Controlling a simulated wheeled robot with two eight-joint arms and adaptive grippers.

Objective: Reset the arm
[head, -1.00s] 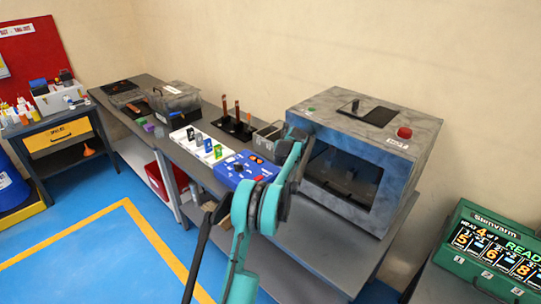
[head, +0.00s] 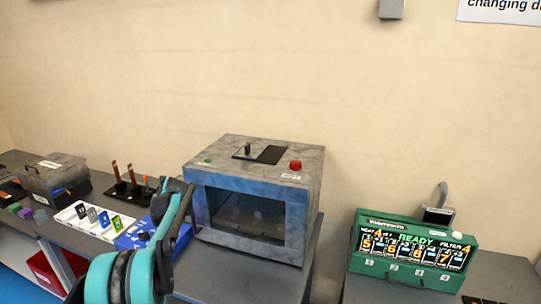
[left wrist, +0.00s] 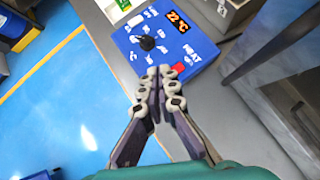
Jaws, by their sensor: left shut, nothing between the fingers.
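My left arm comes up from the lower left in the head view, teal and black, its end in front of a blue control panel (head: 136,236). In the left wrist view my left gripper (left wrist: 158,72) is shut and empty. Its fingertips show over the near edge of the blue panel (left wrist: 150,42), which has a black knob, a "22 °C" display and a red button by the word "HEAT". I cannot tell whether the tips touch it. My right gripper is in neither view.
A grey machine (head: 250,195) with a window and red button stands right of the arm. A white rack (head: 75,218) of coloured tags and a dark stand (head: 128,190) with copper bars are left. A green box (head: 413,250) reading "READY" stands far right.

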